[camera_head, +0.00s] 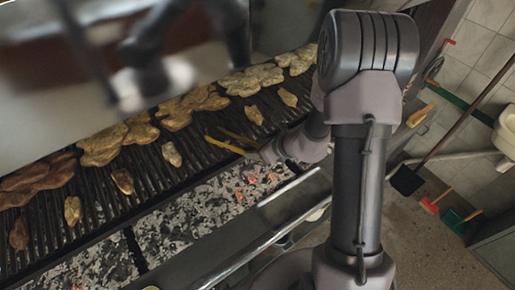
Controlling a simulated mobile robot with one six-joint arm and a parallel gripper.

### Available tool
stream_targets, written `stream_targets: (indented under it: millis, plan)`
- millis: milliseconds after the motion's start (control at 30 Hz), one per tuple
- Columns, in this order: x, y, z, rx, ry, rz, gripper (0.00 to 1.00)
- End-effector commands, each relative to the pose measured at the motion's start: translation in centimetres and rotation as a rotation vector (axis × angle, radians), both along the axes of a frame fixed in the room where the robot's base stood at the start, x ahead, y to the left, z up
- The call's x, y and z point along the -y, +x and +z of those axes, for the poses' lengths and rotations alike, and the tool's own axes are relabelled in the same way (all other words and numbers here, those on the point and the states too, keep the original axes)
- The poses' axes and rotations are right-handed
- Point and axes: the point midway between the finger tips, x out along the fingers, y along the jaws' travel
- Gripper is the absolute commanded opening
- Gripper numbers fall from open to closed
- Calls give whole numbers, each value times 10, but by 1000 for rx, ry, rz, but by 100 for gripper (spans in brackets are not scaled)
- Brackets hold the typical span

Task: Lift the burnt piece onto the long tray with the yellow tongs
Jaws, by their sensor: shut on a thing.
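My gripper (268,152) is shut on the yellow tongs (236,139), low over the right part of the grill. The tongs' two yellow arms point left, over the grate, with a gap between them. Several small pieces lie on the grate; a brown one (122,181) at the left and another (19,234) at the far left look darker than the pale ones. I cannot tell for sure which piece is the burnt one. No piece shows between the tongs' tips. I cannot make out the long tray.
Larger flat pieces (100,146) lie along the back of the grate (150,172). Glowing embers and ash (205,212) lie in front of and below it. A metal rail (262,243) runs along the front. A blurred dark object covers the upper left. Brushes and a dustpan (407,181) stand right.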

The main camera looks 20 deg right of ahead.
Motion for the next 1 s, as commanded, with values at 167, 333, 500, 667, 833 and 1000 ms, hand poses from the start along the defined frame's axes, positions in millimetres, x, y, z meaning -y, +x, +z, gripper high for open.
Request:
stream_targets:
  millis: [167,333,500,667,833,1000]
  plan:
    - [0,0,0,0,0,0,0]
    - [0,0,16,2,-1,0,0]
    - [0,1,48,2,0,0,0]
    - [0,1,75,2,0,0,0]
    - [0,1,102,3,-1,1,0]
    - [0,0,112,1,0,-1,0]
